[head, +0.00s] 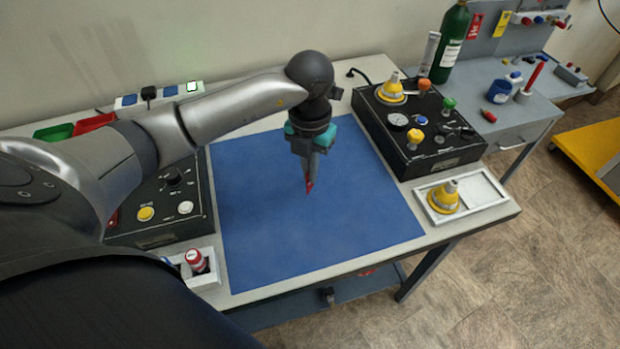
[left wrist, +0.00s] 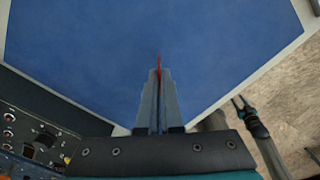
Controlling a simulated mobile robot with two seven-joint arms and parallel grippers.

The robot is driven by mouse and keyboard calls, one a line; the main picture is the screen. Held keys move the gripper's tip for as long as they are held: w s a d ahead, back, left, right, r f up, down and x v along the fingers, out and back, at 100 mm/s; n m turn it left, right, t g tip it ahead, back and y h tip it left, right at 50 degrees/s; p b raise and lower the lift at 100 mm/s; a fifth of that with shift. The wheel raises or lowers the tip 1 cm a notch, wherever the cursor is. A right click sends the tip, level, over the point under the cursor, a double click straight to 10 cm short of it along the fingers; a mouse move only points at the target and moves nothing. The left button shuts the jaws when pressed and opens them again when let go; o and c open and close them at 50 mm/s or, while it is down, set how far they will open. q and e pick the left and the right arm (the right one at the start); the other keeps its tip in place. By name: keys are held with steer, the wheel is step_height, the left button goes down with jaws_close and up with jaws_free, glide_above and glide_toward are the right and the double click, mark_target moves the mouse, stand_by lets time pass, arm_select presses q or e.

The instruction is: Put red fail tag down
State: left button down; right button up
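My left gripper (head: 308,186) points down over the blue mat (head: 265,235), near the middle of the table. Its fingers are shut on the red fail tag (head: 309,185), a thin red piece at the fingertips. In the left wrist view the tag (left wrist: 159,64) shows edge-on as a narrow red strip between the fingers, mostly hidden by them. The tag appears to be above the mat; the exact gap cannot be told. My right gripper (left wrist: 239,102) shows only in the left wrist view, beyond the table edge, with its fingers apart and empty.
A black panel box with gauge and knobs (head: 430,160) stands right of the mat. A white tray (head: 484,190) holds a yellow cone-shaped part (head: 445,197). Another black box (head: 150,234) is at left, with a small holder (head: 207,279) in front. The mat is otherwise clear.

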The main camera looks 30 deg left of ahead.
arm_select(q)
step_height(320, 180, down, 3)
steer(key=shift+r, duration=0.1)
arm_select(e)
steer(key=shift+s+f, duration=0.2)
steer(key=shift+s, duration=0.05)
steer(key=shift+s+f, duration=0.1)
arm_select(q)
steer(key=c, duration=1.1)
jaws_free()
steer(key=shift+f, duration=0.2)
steer(key=shift+r, duration=0.25)
step_height(320, 180, up, 12)
steer(key=shift+f+p, duration=0.1)
steer(key=shift+p, duration=0.35)
arm_select(e)
steer(key=shift+r, duration=0.7)
